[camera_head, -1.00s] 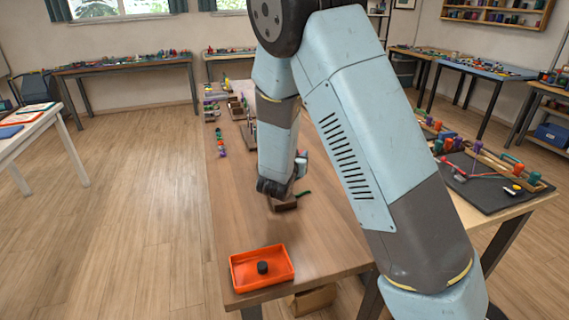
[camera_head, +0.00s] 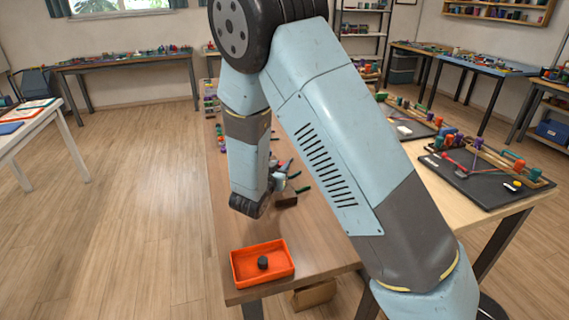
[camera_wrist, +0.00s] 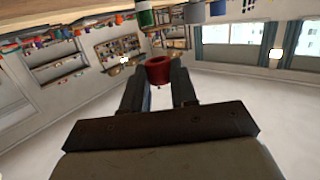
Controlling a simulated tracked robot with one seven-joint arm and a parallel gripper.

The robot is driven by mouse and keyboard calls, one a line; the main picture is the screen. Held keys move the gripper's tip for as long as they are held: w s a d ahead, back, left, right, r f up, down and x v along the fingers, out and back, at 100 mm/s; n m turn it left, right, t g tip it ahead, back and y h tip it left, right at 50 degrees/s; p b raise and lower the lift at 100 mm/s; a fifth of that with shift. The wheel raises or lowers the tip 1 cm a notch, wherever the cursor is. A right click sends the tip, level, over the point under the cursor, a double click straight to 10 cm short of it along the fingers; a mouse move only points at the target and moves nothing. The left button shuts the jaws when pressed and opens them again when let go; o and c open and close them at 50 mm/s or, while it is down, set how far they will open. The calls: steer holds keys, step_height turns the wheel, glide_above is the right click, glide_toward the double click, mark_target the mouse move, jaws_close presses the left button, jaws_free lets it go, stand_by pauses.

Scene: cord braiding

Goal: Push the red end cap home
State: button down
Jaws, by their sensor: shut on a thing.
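The red end cap (camera_wrist: 159,68) shows in the wrist view as a short, round, flared piece between my fingertips. My gripper (camera_wrist: 158,78) is shut on it, with one dark finger on each side. Beyond it, near the top edge, are a green and white cylinder (camera_wrist: 145,14) and a grey cylinder (camera_wrist: 193,12). A gap seems to lie between them and the cap, but I cannot tell how wide. In the head view my arm reaches down over the long wooden table; the fingertips and cap cannot be made out there.
An orange tray (camera_head: 236,275) with a black round piece (camera_head: 263,263) stands at the table's near end. Small coloured parts lie beside my wrist and farther back. Black boards with cords and coloured spools (camera_head: 470,185) are on the right. The table's left edge is clear nearby.

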steer(key=shift+f, duration=1.7)
steer(key=shift+f, duration=0.1)
steer(key=shift+s+h, duration=0.1)
steer(key=shift+h, duration=0.2)
steer(key=shift+s+a+m+g+h, duration=0.1)
steer(key=shift+s+m+g+h, duration=0.15)
steer(key=shift+m+h, duration=0.2)
steer(key=c, duration=1.5)
jaws_free()
jaws_close()
steer(key=shift+f, duration=0.4)
